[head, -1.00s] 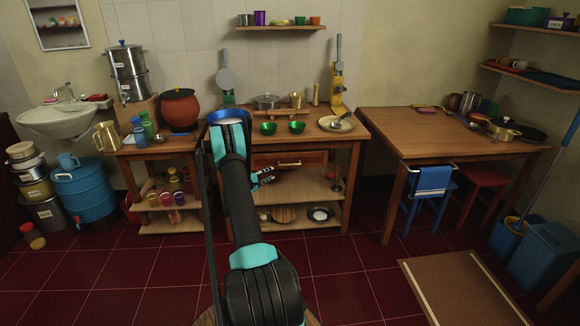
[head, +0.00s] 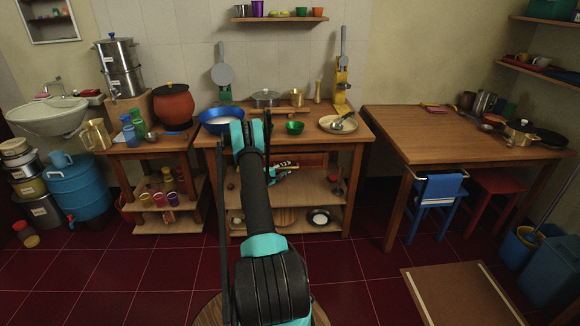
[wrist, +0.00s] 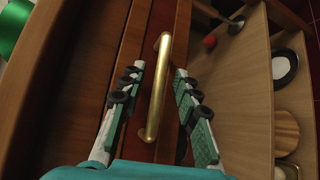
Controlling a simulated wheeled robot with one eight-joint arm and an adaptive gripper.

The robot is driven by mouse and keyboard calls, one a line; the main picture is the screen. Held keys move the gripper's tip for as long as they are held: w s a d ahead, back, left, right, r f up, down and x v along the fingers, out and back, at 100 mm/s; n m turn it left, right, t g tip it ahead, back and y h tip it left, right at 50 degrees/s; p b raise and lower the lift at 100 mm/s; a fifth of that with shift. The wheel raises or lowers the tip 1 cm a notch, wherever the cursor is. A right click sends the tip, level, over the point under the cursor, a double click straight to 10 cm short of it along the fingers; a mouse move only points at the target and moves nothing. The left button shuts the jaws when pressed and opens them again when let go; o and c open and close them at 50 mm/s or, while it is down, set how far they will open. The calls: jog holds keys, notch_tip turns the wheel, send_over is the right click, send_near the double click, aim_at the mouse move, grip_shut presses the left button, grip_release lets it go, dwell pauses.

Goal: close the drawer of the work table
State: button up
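The work table (head: 345,139) stands ahead of me, with its drawer (head: 312,160) under the top. The arm and gripper hide much of the drawer front in the head view. In the wrist view the drawer front (wrist: 161,110) fills the middle and carries a brass bar handle (wrist: 155,95). My gripper (wrist: 160,68) is open, one finger on each side of the handle, with gaps visible between fingers and bar. In the head view my gripper (head: 284,166) is in front of the drawer. How far the drawer stands out is hard to tell.
A blue bowl (head: 221,120), green bowl (head: 294,128) and plate (head: 338,123) sit on the table top. The table's lower shelf (wrist: 235,90) holds several items below the drawer. A blue chair (head: 436,190) stands at the right. The floor before the table is clear.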

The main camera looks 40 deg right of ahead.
jog(key=shift+d, duration=0.3)
jog(key=shift+c, duration=0.2)
grip_shut()
jog(key=shift+w, duration=0.1)
